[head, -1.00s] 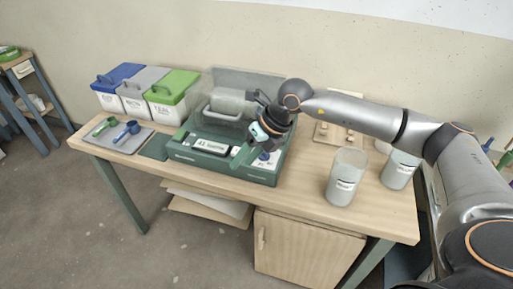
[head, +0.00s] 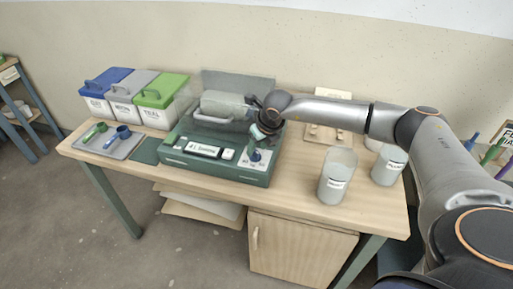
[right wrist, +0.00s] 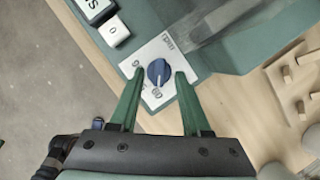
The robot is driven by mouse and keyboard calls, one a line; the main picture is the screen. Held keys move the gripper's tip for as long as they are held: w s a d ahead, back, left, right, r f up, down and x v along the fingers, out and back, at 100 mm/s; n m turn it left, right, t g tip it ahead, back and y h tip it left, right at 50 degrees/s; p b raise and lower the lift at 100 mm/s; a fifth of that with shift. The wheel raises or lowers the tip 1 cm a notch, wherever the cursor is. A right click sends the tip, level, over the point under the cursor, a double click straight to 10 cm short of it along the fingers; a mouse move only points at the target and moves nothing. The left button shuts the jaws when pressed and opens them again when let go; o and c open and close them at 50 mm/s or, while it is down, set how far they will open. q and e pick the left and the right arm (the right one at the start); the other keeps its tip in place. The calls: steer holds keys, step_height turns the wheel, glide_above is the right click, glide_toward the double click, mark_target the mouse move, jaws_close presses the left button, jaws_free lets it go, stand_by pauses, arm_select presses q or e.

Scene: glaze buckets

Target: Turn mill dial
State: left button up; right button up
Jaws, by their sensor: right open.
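The mill is a green machine (head: 210,172) with a grey drum, on the wooden table. Its blue dial (head: 256,155) sits on a white marked plate at the right end of the front panel. In the right wrist view the dial (right wrist: 158,71) has a light pointer line directed toward the bottom of the picture. My right gripper (head: 258,146) is over the dial. In the right wrist view its two green fingers (right wrist: 159,76) are open, one on each side of the dial, with gaps showing. Whether the tips reach down beside the knob is unclear. My left gripper is not in view.
Blue, grey and green lidded bins (head: 160,104) stand at the left behind a tray (head: 110,143) with scoops. Labelled cups (head: 337,177) and a pegged wooden board (head: 327,134) stand right of the mill. The table front between mill and cups is bare.

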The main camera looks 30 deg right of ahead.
steer(key=shift+x, duration=0.8)
steer(key=shift+c, duration=0.4)
jaws_close()
